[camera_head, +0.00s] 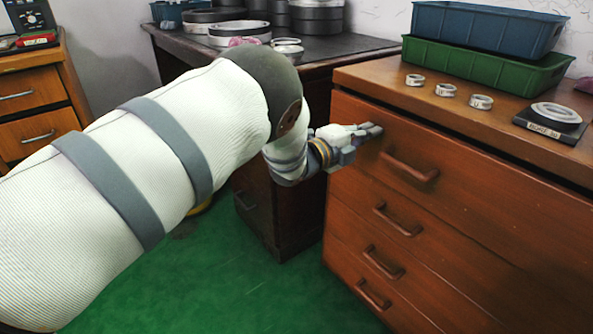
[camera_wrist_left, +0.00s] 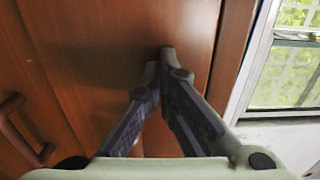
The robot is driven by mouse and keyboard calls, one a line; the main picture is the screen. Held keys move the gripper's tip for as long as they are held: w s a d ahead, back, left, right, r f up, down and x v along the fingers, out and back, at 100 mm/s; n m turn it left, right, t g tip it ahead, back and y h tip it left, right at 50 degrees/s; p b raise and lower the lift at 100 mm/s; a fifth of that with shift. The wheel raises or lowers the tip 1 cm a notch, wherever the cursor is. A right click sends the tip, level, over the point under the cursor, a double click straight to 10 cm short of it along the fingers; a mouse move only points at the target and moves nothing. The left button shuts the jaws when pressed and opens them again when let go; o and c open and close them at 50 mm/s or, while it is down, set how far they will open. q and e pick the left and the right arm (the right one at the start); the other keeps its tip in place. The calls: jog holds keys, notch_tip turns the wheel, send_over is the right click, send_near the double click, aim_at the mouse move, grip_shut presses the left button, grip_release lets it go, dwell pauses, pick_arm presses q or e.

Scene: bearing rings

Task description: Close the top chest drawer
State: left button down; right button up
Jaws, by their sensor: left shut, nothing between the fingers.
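The wooden chest (camera_head: 345,212) stands at the right of the head view, with several drawers one above another. Its top drawer (camera_head: 470,180) has a brown bar handle (camera_head: 408,167) and looks about flush with the fronts below; I cannot tell if a small gap is left. My left gripper (camera_head: 374,130) is shut and empty, its fingertips at the top drawer's front, up and left of the handle. In the left wrist view the closed fingertips (camera_wrist_left: 167,52) are at or very near the brown front, with a handle (camera_wrist_left: 14,125) at the left edge. My right gripper is not in view.
On the chest top are several small bearing rings (camera_head: 445,90), a labelled dark stand with a ring (camera_head: 553,116), and stacked green (camera_head: 480,66) and blue (camera_head: 487,28) bins. A dark desk (camera_head: 333,60) with larger rings stands behind. The green floor (camera_head: 250,290) ahead is clear.

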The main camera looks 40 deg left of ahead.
pick_arm(q)
jog(key=shift+x, duration=1.2)
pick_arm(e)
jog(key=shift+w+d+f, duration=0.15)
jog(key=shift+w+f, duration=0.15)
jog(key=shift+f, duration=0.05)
pick_arm(q)
jog(key=shift+r, duration=0.3)
